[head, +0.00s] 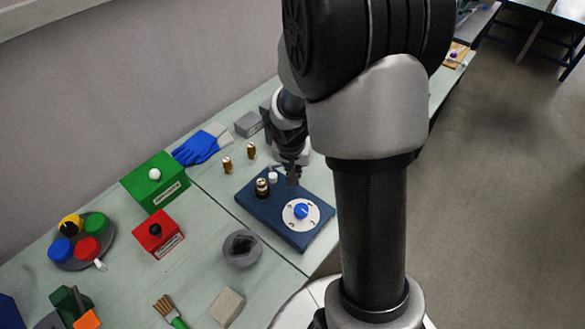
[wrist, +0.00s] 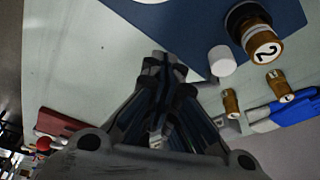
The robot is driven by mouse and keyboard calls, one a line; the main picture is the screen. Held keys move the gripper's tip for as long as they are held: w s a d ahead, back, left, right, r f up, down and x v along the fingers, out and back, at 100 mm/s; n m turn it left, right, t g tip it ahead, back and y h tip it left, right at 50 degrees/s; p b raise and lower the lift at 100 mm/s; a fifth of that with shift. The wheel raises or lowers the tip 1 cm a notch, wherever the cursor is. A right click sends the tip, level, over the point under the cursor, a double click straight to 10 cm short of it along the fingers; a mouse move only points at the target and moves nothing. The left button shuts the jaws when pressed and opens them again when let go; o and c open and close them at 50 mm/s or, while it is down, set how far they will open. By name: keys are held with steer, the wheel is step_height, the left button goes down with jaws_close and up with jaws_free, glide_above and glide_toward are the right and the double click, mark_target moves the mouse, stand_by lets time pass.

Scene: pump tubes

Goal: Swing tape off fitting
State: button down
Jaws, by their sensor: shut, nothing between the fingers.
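A dark blue board (head: 285,233) lies on the bench and also fills the top of the wrist view (wrist: 180,28). On it stands a brass fitting with a black collar (head: 262,189); in the wrist view its top (wrist: 263,43) reads "2". A small white cylinder (head: 273,178) stands next to the fitting and also shows in the wrist view (wrist: 222,61). I cannot make out a piece of tape on the fitting. My gripper (head: 292,178) is shut and empty, close to the board's far edge beside the white cylinder. Its fingertips (wrist: 166,62) touch nothing that I can see.
A blue knob on a white disc (head: 302,211) sits on the board. Two loose brass pieces (head: 227,165) (head: 251,151), blue gloves (head: 196,147) and a grey block (head: 248,124) lie behind it. A grey cup (head: 242,249) stands at the front left, near red (head: 158,235) and green (head: 155,182) boxes.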

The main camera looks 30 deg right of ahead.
steer(key=shift+w+d+n, duration=0.6)
steer(key=shift+w+d, duration=0.65)
steer(key=shift+d, duration=0.25)
